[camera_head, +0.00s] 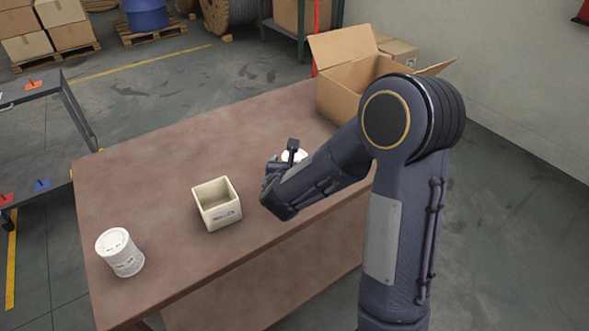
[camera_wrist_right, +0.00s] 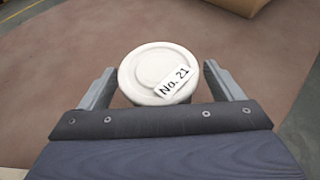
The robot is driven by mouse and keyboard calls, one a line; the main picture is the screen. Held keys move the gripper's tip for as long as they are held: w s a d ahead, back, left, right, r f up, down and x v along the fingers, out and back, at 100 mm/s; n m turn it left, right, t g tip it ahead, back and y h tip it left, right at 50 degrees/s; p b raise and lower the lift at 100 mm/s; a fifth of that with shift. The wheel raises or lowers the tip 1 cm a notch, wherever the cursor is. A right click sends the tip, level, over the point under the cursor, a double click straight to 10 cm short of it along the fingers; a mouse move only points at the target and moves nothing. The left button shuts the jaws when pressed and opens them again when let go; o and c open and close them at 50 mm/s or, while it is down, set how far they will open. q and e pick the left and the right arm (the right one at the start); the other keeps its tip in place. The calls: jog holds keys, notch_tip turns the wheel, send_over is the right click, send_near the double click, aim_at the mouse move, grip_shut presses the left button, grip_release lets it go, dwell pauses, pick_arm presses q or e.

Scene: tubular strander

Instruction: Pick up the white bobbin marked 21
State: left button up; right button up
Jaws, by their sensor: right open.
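The white bobbin marked "No. 21" (camera_wrist_right: 158,72) stands on the brown table between the two open fingers of my right gripper (camera_wrist_right: 158,88) in the right wrist view. A gap shows on its right side, and its left side is close to the left finger. In the head view only a small white part of this bobbin (camera_head: 296,156) shows behind my right gripper (camera_head: 282,160). A second white bobbin (camera_head: 120,252) stands near the table's left front; its label is too small to read. My left gripper is not in view.
A cream square box (camera_head: 217,204), open at the top, stands mid-table, left of my right gripper. An open cardboard box (camera_head: 350,75) stands at the table's back right. A grey cart (camera_head: 40,140) is left of the brown table (camera_head: 170,150). The table's left part is mostly clear.

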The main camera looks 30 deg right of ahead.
jog(key=c, duration=1.1)
jog(key=shift+r, duration=0.5)
notch_tip(320, 180, up, 3)
jog(key=shift+f+p, duration=0.2)
jog(key=shift+p, duration=0.3)
jog(key=s+a+r, duration=0.1)
jog(key=s+r, duration=0.2)
jog(key=s, duration=0.1)
jog(key=s+a+r+p, duration=0.1)
jog(key=s+r, duration=0.2)
jog(key=s, duration=0.2)
jog(key=s+a+r+p, duration=0.1)
jog(key=s+r, duration=0.2)
jog(key=s, duration=0.1)
jog(key=shift+s+a+r, duration=0.2)
jog(key=shift+s+a, duration=0.1)
